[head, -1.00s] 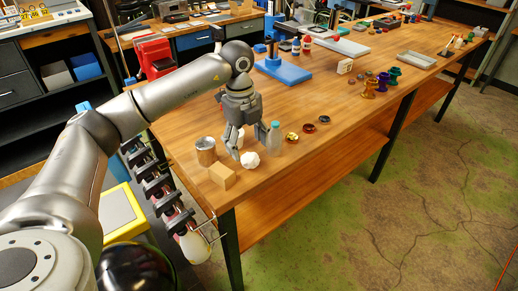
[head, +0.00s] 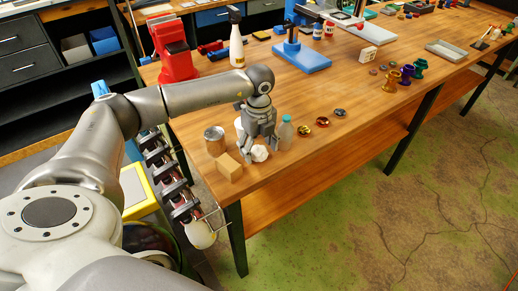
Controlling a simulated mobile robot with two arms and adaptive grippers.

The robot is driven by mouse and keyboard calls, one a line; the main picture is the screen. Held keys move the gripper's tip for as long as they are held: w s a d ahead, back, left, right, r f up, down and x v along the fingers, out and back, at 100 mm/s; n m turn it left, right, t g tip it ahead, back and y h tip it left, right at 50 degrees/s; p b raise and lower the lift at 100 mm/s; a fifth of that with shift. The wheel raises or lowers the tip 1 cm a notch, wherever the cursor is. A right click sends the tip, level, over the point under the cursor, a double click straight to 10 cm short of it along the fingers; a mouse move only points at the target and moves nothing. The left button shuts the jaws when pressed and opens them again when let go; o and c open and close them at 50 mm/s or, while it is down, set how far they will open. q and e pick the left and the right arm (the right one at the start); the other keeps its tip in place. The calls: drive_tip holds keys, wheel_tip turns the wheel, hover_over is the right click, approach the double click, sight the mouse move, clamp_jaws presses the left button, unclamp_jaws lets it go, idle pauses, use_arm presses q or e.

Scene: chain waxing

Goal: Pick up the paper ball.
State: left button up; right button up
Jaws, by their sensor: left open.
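The white crumpled paper ball (head: 260,153) lies on the wooden table (head: 330,105) near its front left corner. My left gripper (head: 260,150) is open and points down at the ball, with its fingers at the ball's near and far sides. I cannot tell whether the fingers touch it. My right gripper is not in view.
A wooden block (head: 229,167) and a tin can (head: 214,141) stand left of the ball. A clear bottle (head: 285,133) stands close on its right. A white cup (head: 240,127) is partly hidden behind the gripper. Small coloured rings (head: 304,132) lie farther right.

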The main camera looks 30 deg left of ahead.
use_arm(q)
drive_tip(key=shift+f, duration=0.85)
drive_tip(key=shift+c, duration=0.3)
drive_tip(key=c, duration=0.5)
drive_tip(key=shift+c, duration=0.9)
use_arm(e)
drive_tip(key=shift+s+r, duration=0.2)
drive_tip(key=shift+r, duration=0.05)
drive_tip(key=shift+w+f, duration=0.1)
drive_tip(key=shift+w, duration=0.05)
